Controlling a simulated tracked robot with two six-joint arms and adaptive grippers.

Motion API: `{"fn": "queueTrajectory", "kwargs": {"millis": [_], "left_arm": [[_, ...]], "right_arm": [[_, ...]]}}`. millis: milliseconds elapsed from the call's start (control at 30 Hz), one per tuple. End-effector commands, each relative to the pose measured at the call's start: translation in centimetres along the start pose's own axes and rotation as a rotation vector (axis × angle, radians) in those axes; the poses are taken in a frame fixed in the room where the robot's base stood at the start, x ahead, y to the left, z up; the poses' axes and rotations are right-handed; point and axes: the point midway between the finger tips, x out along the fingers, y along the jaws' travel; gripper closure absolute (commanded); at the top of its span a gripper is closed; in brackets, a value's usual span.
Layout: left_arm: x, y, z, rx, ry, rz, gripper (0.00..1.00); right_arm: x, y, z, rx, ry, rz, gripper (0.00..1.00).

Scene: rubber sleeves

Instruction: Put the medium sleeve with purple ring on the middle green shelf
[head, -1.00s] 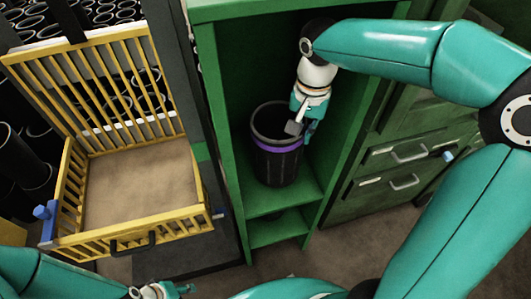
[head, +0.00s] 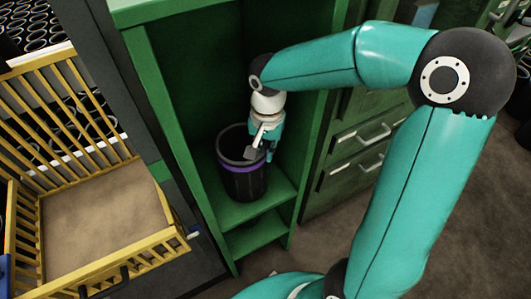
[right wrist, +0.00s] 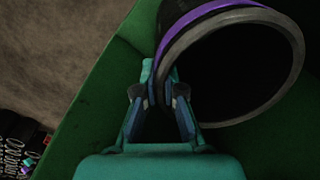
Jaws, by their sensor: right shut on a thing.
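The medium sleeve (head: 244,182) is a black, open-topped tube with a purple ring just below its rim. It is upright inside the green shelf unit, over the middle green shelf (head: 276,200). I cannot tell whether its base touches the shelf. My right gripper (head: 262,150) reaches in from above and is shut on the sleeve's rim at its right side. In the right wrist view, the fingers (right wrist: 160,84) meet at the wall of the sleeve (right wrist: 290,48), whose dark mouth faces the camera. My left gripper is out of the frame.
A lower green shelf (head: 255,238) lies under the middle one. The green side walls (head: 165,95) stand close around my right forearm. A yellow slatted crate (head: 150,245) is at the left, empty on its visible floor. Green drawers (head: 350,150) with handles are at the right.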

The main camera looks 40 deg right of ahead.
Motion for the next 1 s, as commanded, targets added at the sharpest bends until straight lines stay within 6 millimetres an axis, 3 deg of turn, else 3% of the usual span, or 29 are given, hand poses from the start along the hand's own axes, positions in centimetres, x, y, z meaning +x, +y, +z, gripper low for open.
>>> {"fn": "queueTrajectory", "kwargs": {"millis": [100,467,500,633,1000], "left_arm": [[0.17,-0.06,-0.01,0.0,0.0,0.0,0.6],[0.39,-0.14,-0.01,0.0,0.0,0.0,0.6],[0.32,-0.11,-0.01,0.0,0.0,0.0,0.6],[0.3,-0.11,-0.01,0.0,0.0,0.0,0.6],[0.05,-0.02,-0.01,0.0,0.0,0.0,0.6]], "right_arm": [[1.0,-0.02,-0.01,0.001,0.0,-0.003,1.0],[1.31,-0.02,-0.06,0.002,0.002,-0.004,1.0],[1.32,0.05,-0.01,0.001,0.0,-0.001,0.87],[1.3,0.06,-0.01,0.001,0.0,-0.001,0.67],[0.88,0.04,-0.02,0.001,0.001,-0.002,0.67]]}}
